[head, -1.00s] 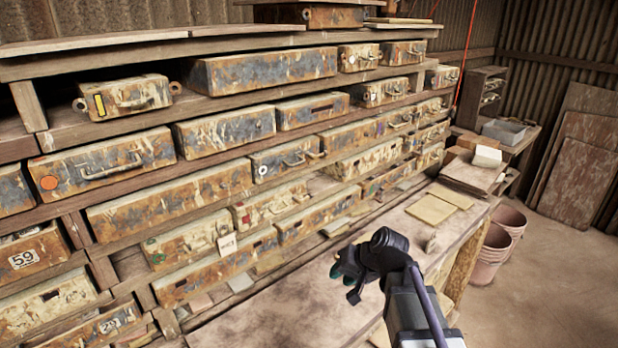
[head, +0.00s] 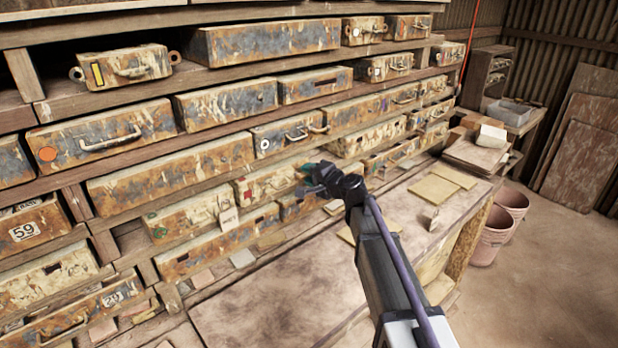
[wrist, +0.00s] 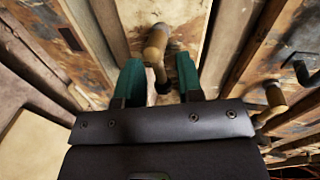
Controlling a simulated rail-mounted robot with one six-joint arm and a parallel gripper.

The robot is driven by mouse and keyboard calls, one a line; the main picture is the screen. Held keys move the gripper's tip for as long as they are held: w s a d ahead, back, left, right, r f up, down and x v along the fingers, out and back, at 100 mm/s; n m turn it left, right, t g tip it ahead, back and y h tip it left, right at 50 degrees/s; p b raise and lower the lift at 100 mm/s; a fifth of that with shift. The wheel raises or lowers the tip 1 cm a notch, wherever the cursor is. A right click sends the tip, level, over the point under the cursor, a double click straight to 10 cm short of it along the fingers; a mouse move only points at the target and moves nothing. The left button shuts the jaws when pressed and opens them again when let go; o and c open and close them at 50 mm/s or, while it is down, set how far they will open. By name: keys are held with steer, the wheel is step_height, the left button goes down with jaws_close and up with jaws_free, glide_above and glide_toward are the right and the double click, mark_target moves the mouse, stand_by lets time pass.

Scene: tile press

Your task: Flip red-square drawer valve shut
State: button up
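In the head view, a rusty cream drawer (head: 266,185) in the lower middle row bears a small red mark near its left end; its exact shape is too small to tell. My gripper (head: 312,182) is at this drawer's right end and covers part of it. In the wrist view, my gripper (wrist: 158,66) has its two teal fingers apart. A valve lever with a tan grip (wrist: 156,42) on a bent metal stem shows in the gap between them, pointing up in the picture. I cannot tell whether either finger touches it.
A second tan-gripped lever (wrist: 275,94) is close at the right in the wrist view. Drawers crowd the rack around my gripper. The worktop (head: 262,300) below is largely clear, with flat tan tiles (head: 433,189) farther right.

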steer(key=shift+w+a, duration=0.25)
steer(key=shift+a, duration=0.05)
steer(key=shift+c, duration=0.3)
jaws_close()
steer(key=shift+f+m, duration=0.2)
steer(key=shift+m, duration=0.4)
steer(key=shift+o, duration=0.3)
jaws_free()
